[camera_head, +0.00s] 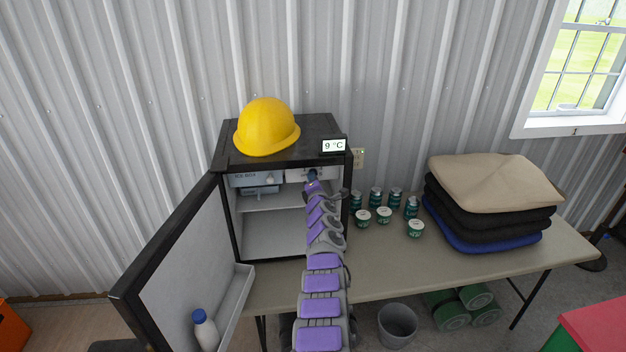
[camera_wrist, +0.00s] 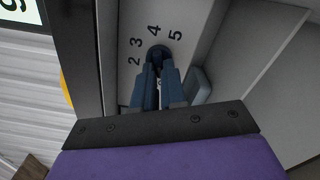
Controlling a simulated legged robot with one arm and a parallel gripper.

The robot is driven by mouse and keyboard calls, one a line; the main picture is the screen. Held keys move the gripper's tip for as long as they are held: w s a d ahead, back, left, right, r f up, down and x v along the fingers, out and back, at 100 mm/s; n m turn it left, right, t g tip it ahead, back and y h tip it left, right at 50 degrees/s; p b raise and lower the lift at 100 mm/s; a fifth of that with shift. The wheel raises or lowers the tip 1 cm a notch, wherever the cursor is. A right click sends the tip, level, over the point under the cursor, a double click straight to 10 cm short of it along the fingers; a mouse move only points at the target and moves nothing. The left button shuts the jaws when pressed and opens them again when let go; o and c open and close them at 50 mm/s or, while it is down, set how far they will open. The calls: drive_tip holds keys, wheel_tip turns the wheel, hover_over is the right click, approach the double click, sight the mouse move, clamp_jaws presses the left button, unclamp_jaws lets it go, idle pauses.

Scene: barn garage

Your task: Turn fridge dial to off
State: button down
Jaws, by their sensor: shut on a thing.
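The small fridge (camera_head: 275,222) stands on the table with its door (camera_head: 180,270) swung open to the left. The dial is in the white panel at the top right of its interior; in the wrist view the dial (camera_wrist: 158,52) shows only as a dark rim behind my fingertips. The numbers 2, 3, 4 and 5 are printed around it. My gripper (camera_wrist: 160,72) is shut on the dial, with both fingers close together over it. The dial's pointer and any off mark are hidden. In the head view my gripper (camera_head: 312,176) reaches into the fridge's upper right.
A yellow hard hat (camera_head: 267,127) and a 9 °C display (camera_head: 334,146) sit on top of the fridge. Several green cans and white-lidded cups (camera_head: 384,215) stand to the right on the table (camera_head: 480,255). Folded cushions (camera_head: 490,200) are farther right. A bottle (camera_head: 205,328) is in the door shelf.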

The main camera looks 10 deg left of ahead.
drive_tip(key=shift+a+f, duration=0.1)
drive_tip(key=shift+f, duration=0.4)
drive_tip(key=c, duration=1.2)
unclamp_jaws()
drive_tip(key=shift+a, duration=0.1)
drive_tip(key=shift+r, duration=0.2)
drive_tip(key=shift+r, duration=0.1)
